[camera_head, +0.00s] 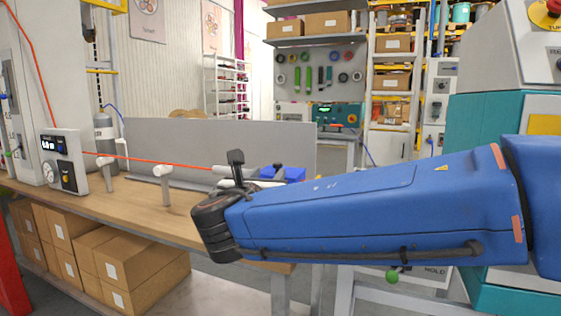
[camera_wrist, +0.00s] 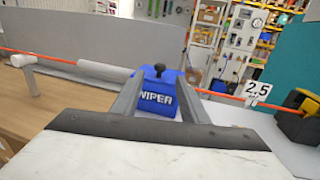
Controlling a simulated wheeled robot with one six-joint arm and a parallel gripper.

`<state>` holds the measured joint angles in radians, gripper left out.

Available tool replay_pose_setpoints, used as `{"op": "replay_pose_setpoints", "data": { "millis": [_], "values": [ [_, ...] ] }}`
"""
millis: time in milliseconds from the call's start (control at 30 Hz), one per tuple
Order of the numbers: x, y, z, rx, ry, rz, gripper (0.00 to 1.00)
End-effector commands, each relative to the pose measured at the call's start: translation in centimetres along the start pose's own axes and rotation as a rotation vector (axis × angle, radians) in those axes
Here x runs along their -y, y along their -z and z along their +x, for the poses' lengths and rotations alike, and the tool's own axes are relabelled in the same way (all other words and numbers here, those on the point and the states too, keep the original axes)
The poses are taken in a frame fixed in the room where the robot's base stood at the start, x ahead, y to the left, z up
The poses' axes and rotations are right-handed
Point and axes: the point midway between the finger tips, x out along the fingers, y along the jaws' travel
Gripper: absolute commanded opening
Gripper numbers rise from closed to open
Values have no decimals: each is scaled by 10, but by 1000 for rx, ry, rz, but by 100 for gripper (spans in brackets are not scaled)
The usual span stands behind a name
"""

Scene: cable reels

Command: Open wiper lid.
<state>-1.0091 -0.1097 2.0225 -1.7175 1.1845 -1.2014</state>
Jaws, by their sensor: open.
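The wiper is a blue box marked "WIPER" (camera_wrist: 155,97) with a small black knob (camera_wrist: 159,69) on its top. In the wrist view it sits straight ahead, between the two grey fingers of my open gripper (camera_wrist: 160,100). The lid looks shut, though its seam is not clear. I cannot tell whether the fingers touch the box. In the head view the blue wiper (camera_head: 285,174) is partly hidden behind my blue arm and dark wrist.
An orange cable (camera_head: 150,160) runs over white rollers (camera_head: 165,184) along the wooden bench (camera_head: 128,205). A grey panel (camera_head: 220,140) stands behind. A "2.5" tag (camera_wrist: 257,91) and a black-and-yellow device (camera_wrist: 299,118) are right of the wiper. Cardboard boxes (camera_head: 135,265) fill the space below.

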Motion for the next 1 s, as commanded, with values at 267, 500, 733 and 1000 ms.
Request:
{"op": "replay_pose_setpoints", "data": {
  "millis": [267,500,733,1000],
  "values": [
    [2,0,45,-1,5,1,40],
    [2,1,86,-1,5,1,40],
    [2,1,124,-2,4,2,40],
    [1,1,149,-1,3,1,40]
  ]
}}
